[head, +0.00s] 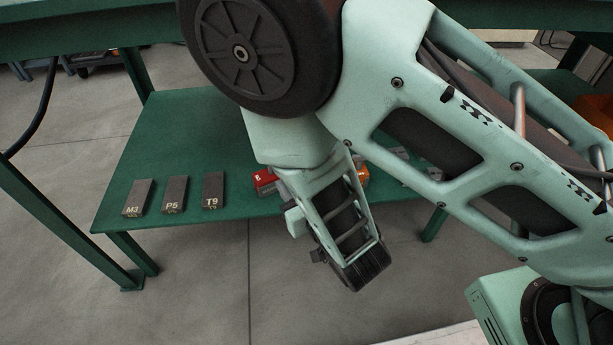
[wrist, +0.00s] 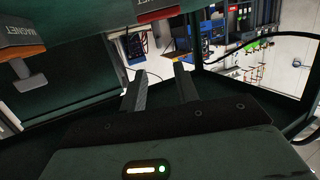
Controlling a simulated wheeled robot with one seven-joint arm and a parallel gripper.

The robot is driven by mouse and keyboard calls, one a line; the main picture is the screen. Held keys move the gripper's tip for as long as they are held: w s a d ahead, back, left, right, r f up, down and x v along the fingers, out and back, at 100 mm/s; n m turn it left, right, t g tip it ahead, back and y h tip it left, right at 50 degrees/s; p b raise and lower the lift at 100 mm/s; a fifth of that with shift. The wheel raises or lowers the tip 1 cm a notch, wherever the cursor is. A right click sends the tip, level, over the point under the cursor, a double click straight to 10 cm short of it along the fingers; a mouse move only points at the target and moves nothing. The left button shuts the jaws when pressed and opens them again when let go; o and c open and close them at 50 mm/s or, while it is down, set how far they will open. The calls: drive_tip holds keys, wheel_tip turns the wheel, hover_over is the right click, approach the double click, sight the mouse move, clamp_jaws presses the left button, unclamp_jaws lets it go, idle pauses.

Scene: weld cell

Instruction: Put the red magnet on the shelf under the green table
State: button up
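The red magnet (head: 263,180) sits on the low green shelf (head: 175,115), partly hidden by my arm in the head view. In the head view my wrist hangs over the shelf's front edge, and the fingers cannot be made out there. The green table (head: 90,28) stretches above the shelf.
An orange magnet (head: 362,175) lies right of my wrist, and shows at left in the wrist view (wrist: 22,52). Dark blocks marked M3 (head: 138,197), P5 (head: 174,194) and T9 (head: 213,190) stand on the shelf's left. Table legs (head: 138,70) frame the space. The left rear shelf is bare.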

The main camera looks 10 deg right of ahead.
drive_tip(key=s+r+g+h, duration=0.2)
drive_tip(key=s+r+g, duration=0.65)
drive_tip(key=g, duration=0.25)
drive_tip(key=s+d+r+n+g+h, duration=0.3)
drive_tip(key=s+d+r, duration=0.3)
drive_tip(key=s+d, duration=0.3)
drive_tip(key=shift+s+d+n+g, duration=0.15)
drive_tip(key=shift+s+n+g, duration=0.15)
drive_tip(key=shift+s, duration=0.4)
drive_tip(key=shift+r, duration=0.1)
